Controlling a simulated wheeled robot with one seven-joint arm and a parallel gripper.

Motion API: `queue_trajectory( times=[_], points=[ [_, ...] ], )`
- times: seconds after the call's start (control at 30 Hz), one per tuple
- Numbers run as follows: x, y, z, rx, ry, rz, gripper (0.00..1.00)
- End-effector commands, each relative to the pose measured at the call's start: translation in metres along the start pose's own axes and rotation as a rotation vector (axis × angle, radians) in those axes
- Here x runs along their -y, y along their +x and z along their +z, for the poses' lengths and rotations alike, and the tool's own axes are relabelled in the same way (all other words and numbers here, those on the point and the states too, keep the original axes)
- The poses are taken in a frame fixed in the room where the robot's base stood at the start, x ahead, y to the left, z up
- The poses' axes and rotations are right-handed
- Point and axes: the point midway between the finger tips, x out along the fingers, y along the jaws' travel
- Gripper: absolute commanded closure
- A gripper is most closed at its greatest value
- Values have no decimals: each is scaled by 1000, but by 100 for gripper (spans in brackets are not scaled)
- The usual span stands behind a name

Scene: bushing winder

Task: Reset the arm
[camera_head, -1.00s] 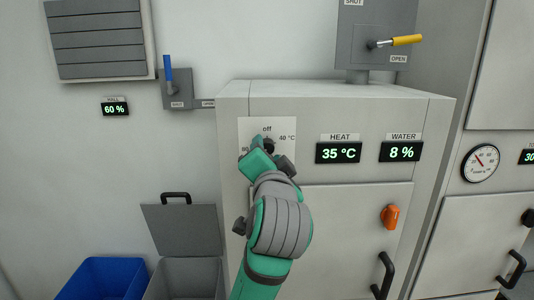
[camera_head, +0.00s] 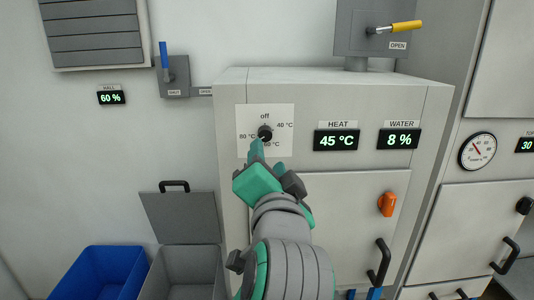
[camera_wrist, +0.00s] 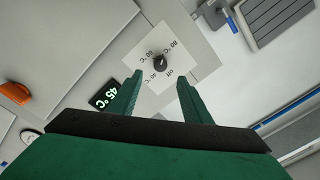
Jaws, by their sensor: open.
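My gripper (camera_head: 255,152) is in front of the heater cabinet, just below the black dial knob (camera_head: 265,133) on its white plate. In the wrist view the green fingers of my gripper (camera_wrist: 158,95) are spread with nothing between them. The knob (camera_wrist: 161,63) shows beyond the fingertips, apart from them. The plate is marked off, 40 °C, 60 °C and 80 °C. The HEAT display (camera_head: 336,140) reads 45 °C.
A WATER display (camera_head: 399,139) reads 8 %. An orange knob (camera_head: 387,204) and a black handle (camera_head: 379,262) are on the cabinet front. A blue bin (camera_head: 100,274) and an open grey bin (camera_head: 187,270) stand at lower left. A blue lever (camera_head: 164,55) is on the wall.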

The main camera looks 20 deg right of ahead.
Motion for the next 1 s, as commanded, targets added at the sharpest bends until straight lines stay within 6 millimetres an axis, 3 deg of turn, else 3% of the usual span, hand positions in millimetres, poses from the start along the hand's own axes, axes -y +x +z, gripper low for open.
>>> queue_trajectory(
  times=[0.63, 0.77, 1.0],
  points=[
    [-6, -1, 6, 1, -16, 6, 56],
    [-23, 9, 26, 3, -67, 21, 56],
    [-70, 24, 81, 10, -208, 43, 56]
  ],
)
